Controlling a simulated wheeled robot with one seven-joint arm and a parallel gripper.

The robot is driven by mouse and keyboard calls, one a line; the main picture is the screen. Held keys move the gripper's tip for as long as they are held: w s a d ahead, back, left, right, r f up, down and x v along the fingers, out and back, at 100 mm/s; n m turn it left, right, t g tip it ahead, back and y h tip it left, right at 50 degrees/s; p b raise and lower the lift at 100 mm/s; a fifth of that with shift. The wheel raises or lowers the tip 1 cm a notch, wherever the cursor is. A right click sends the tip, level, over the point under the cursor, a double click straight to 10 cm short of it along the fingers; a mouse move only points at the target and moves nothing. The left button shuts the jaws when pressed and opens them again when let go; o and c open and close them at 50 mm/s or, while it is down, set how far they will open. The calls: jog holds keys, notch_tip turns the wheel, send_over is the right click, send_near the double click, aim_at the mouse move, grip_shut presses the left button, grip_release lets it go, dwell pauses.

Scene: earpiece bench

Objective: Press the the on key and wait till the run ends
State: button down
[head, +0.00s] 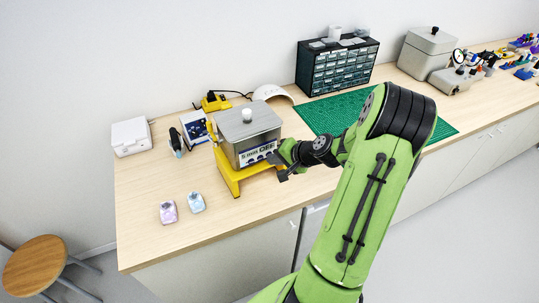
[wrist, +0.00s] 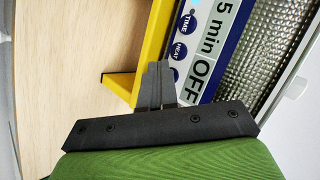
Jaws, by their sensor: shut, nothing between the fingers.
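A grey metal bath with a lid and white knob (head: 247,116) sits in a yellow stand (head: 232,180) on the bench. Its front panel (head: 257,153) reads "5 min" and "OFF", clearer in the wrist view on the panel (wrist: 215,50). Round dark blue keys marked TIME (wrist: 187,22) and HEAT (wrist: 180,49) line the panel's edge. Another dark key is partly hidden behind my fingertips, so its label cannot be read. My gripper (head: 275,160) is shut and empty, in front of the panel; its fingertips (wrist: 160,66) show beside the keys. Contact cannot be told.
Two small cases, one lilac (head: 168,212) and one pale blue (head: 196,203), lie at the front left of the bench. A white box (head: 130,136), a green cutting mat (head: 330,112) and a drawer cabinet (head: 339,68) stand around. Bare bench top lies left of the stand.

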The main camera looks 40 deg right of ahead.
jog(key=shift+s+a, duration=0.15)
jog(key=shift+s, duration=0.55)
jog(key=s, duration=0.2)
jog(key=s+a+b, duration=0.1)
jog(key=s, duration=0.2)
jog(key=shift+w, duration=0.1)
dwell(0.6)
